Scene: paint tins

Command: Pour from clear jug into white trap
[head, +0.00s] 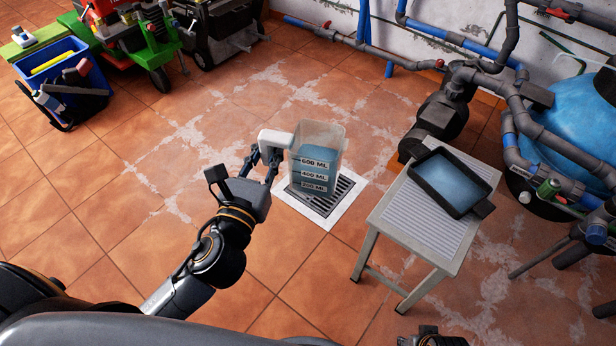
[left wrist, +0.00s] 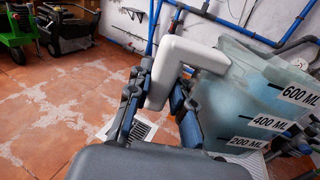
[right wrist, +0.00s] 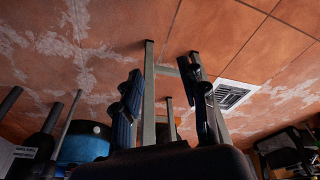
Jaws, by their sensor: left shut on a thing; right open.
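The clear jug (head: 318,160), marked 200, 400 and 600 ML, has bluish liquid in it and looks upright. My left gripper (head: 270,165) is shut on its white handle, which shows close up in the left wrist view (left wrist: 185,55). The white trap (head: 327,222), a white square frame around a dark slotted grate, is set in the floor. In the head view the jug overlaps its far part, and it stands above the trap. The trap also shows in the right wrist view (right wrist: 232,94). My right gripper (right wrist: 165,100) is open and empty, away from the jug.
A pale slatted stool (head: 425,218) with a dark tray of bluish liquid (head: 453,182) stands right of the trap. Behind are a pump, pipes and a blue tank (head: 565,125). A blue crate (head: 50,80) and a green machine stand at the back left. Tiled floor left is clear.

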